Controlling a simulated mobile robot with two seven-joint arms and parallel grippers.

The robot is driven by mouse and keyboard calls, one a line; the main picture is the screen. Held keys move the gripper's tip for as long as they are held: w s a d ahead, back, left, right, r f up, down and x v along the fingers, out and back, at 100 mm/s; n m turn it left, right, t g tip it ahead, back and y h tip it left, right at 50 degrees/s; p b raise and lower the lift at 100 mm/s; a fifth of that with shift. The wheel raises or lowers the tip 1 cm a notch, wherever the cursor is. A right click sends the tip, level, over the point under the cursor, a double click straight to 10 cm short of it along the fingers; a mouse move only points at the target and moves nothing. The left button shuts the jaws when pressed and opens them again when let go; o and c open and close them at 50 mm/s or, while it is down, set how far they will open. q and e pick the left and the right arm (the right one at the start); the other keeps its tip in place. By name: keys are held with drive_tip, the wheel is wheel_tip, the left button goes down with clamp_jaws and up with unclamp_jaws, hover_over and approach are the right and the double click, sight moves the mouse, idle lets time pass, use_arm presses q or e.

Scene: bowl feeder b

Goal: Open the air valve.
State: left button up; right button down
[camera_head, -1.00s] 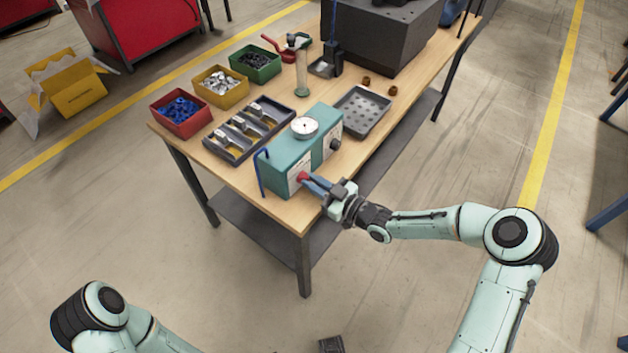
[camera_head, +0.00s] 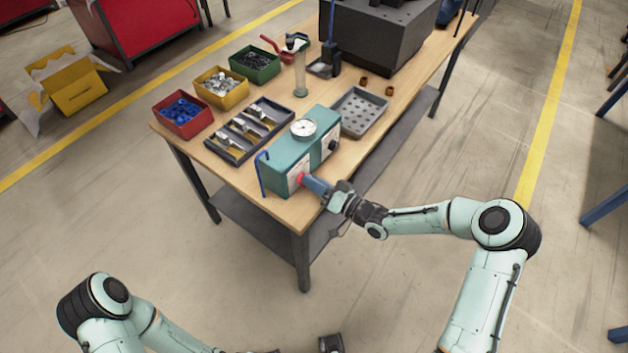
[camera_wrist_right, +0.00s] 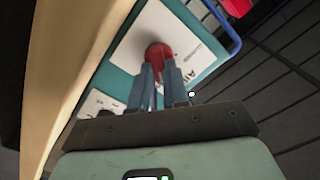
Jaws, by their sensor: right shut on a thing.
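The air valve shows as a red knob (camera_head: 302,180) on the near end face of a teal control box (camera_head: 286,172). In the right wrist view the red knob (camera_wrist_right: 158,52) stands out from a white label with partly readable lettering. My right gripper (camera_head: 307,182) has its blue fingers shut on the red knob; the fingertips (camera_wrist_right: 157,66) sit on either side of it and hide its lower part. My left arm enters at the lower left. Its fingers cannot be made out; a dark piece at the bottom edge may belong to it.
A round gauge (camera_head: 303,129) tops the box, and a blue tube (camera_head: 261,175) bends down its left side. A grey perforated tray (camera_head: 378,127), a dark sectioned tray (camera_head: 233,157) and red (camera_head: 160,121), yellow and green bins share the wooden table. Floor in front is clear.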

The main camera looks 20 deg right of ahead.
use_arm(q)
drive_tip(key=shift+r, duration=0.25)
use_arm(e)
drive_tip(key=shift+f+m, duration=0.15)
drive_tip(key=shift+m, duration=0.45)
drive_tip(key=c, duration=1.1)
unclamp_jaws()
drive_tip(key=shift+d, duration=0.1)
drive_tip(key=v, duration=1.3)
drive_tip(key=shift+s+d, duration=0.1)
drive_tip(key=shift+s, duration=0.05)
